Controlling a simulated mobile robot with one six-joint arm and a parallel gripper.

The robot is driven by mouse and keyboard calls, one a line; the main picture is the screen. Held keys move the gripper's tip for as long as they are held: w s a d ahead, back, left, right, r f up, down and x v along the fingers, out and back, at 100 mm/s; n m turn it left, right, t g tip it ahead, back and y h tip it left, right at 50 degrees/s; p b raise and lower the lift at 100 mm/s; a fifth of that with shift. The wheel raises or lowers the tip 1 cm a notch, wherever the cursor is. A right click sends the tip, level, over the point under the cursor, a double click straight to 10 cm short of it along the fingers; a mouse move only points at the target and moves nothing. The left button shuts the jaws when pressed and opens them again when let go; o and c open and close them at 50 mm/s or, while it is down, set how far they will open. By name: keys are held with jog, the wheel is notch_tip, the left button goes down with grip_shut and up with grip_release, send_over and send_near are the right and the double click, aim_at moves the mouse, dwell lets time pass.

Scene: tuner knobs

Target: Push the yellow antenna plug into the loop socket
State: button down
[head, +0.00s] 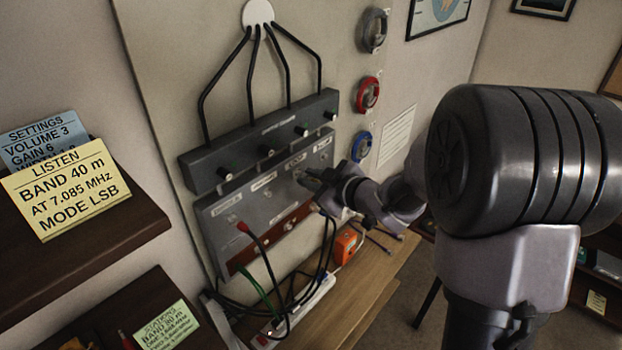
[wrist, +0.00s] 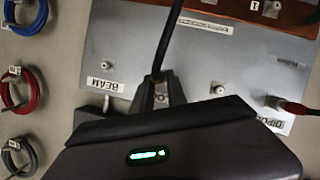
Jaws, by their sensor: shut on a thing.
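My gripper (head: 316,182) is at the grey socket panel (head: 262,210), toward its right end. In the wrist view my gripper (wrist: 161,92) is shut, and a black cable (wrist: 168,40) runs out from between its fingers. The plug in the jaws is hidden by the fingers, so its yellow colour does not show. The wrist view looks upside down.
A red plug (wrist: 295,108) is at the DIPOLE socket, also in the head view (head: 242,227). A dark box with knobs (head: 262,140) sits above the panel. Loose cables and a white power strip (head: 305,300) lie on the wooden bench (head: 365,285). Coiled cables (wrist: 22,88) hang beside the panel.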

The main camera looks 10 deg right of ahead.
jog(key=shift+w+a, duration=0.5)
jog(key=shift+w, duration=0.2)
jog(key=c, duration=1.3)
grip_release()
jog(key=shift+o, duration=0.2)
jog(key=p+v, duration=0.3)
jog(key=v, duration=1.4)
jog(key=shift+s+r, duration=0.15)
jog(key=shift+d, duration=0.1)
